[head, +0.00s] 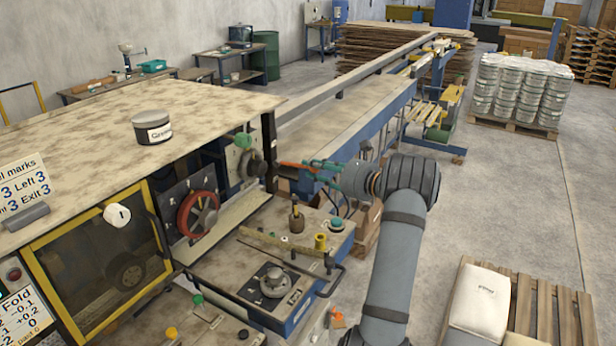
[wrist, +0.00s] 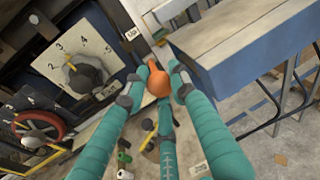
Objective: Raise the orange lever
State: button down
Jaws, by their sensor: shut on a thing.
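The orange lever (wrist: 158,84) has a rounded orange end, seen in the wrist view between my teal fingers. My gripper (wrist: 154,88) is shut on this end, with dark fingertips on its sides. In the head view, the orange lever (head: 290,165) points out from the right side of the machine. My gripper (head: 314,168) reaches it from the right, with my arm bent in from the lower right. The lever's base and pivot are partly hidden.
A numbered dial with a dark knob (wrist: 88,75) and a red handwheel (head: 197,214) are on the machine front beside the lever. A blue-sided conveyor table (head: 345,112) stands behind.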

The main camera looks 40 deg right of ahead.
jog(key=r, duration=0.2)
jog(key=w+r, duration=0.1)
jog(key=r, duration=0.1)
jog(key=shift+w+a+r, duration=0.1)
jog(key=shift+a+r, duration=0.05)
jog(key=shift+r, duration=0.05)
jog(key=shift+w+a+r, duration=0.2)
jog(key=shift+w+r, duration=0.15)
jog(key=shift+r, duration=0.35)
jog(key=shift+w+a+r, duration=0.2)
jog(key=shift+w+r, duration=0.15)
jog(key=shift+r, duration=0.45)
jog(key=c, duration=1.5)
grip_release()
jog(key=shift+w, duration=0.15)
jog(key=shift+o, duration=0.2)
jog(key=shift+f, duration=0.25)
jog(key=shift+s+d, duration=0.1)
jog(key=shift+s, duration=0.2)
jog(key=s+d+r, duration=0.1)
jog(key=s, duration=1)
jog(key=shift+s+r, duration=0.15)
jog(key=shift+r, duration=0.1)
